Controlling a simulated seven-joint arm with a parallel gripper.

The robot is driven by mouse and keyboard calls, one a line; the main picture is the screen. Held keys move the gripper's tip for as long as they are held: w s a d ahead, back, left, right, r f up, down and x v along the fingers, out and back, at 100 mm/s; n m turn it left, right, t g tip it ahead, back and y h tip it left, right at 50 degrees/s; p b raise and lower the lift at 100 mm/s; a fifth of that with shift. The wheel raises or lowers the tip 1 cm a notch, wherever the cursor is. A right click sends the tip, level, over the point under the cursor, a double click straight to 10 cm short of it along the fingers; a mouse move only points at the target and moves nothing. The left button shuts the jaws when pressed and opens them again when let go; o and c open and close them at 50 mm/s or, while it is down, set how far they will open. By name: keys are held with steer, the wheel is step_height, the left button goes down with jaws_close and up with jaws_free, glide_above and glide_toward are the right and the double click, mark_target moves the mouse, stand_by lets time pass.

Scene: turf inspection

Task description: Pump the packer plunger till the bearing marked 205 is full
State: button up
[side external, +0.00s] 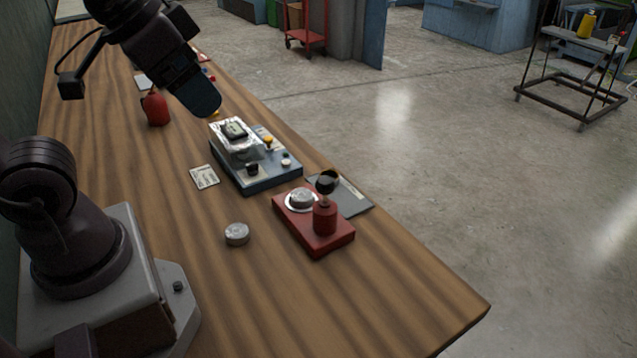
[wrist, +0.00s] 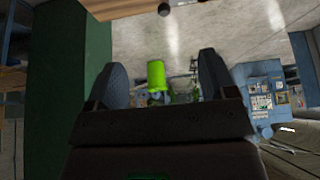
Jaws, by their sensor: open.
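The red packer (side external: 332,237) sits on the table near its right edge, with an upright red cylinder (side external: 325,217) topped by a black round knob (side external: 326,182), the plunger. A silver bearing (side external: 302,197) sits on a pale round seat of the packer behind the cylinder. A second silver bearing (side external: 237,233) lies on bare wood to the left. No marking is legible on either. My gripper (side external: 205,102) is raised at the upper left, well away from the packer. In the wrist view its two fingers (wrist: 163,65) stand apart with nothing gripped.
A blue-grey instrument box (side external: 257,176) stands behind the packer. A dark flat plate (side external: 348,198) lies beside the packer. A small printed card (side external: 204,177) and a red bottle (side external: 156,109) are on the table. The near part of the table is clear.

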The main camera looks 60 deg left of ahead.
steer(key=shift+f, duration=0.1)
steer(key=c, duration=0.5)
steer(key=shift+w+f, duration=0.15)
steer(key=shift+f, duration=0.2)
steer(key=c, duration=0.4)
steer(key=shift+w+f+g, duration=0.5)
steer(key=shift+w+g, duration=0.2)
steer(key=shift+w, duration=0.2)
jaws_close()
steer(key=w+f+n+g, duration=0.2)
steer(key=w+n, duration=0.6)
steer(key=n, duration=0.1)
steer(key=w+f+n+g, duration=0.2)
steer(key=w+n, duration=0.7)
steer(key=shift+w, duration=0.15)
steer(key=shift+f, duration=0.1)
